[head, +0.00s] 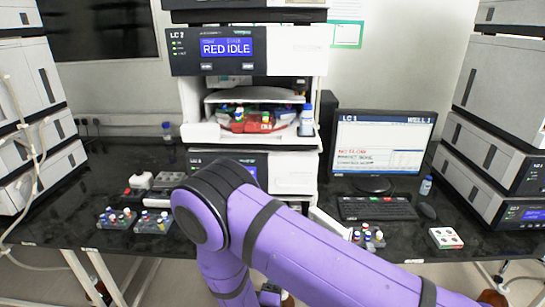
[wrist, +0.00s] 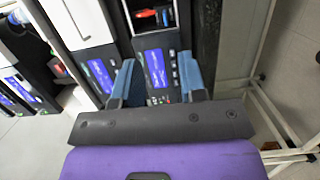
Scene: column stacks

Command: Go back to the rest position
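My gripper (wrist: 157,84) shows in the wrist view with its two blue fingers apart and nothing between them. Beyond the fingers is the front of an instrument with a blue display (wrist: 154,68); I cannot tell how far off it is. In the head view my purple arm crosses the lower middle, bent in front of the bench and the middle column stack. My gripper cannot be made out there.
The middle stack has a "RED IDLE" display (head: 227,47) and an open bay with coloured vials (head: 250,121). Vial racks (head: 153,222) stand on the black bench (head: 60,217) at left. A monitor (head: 380,147), keyboard (head: 376,208) and white rack (head: 445,238) are at right. More stacks flank both sides.

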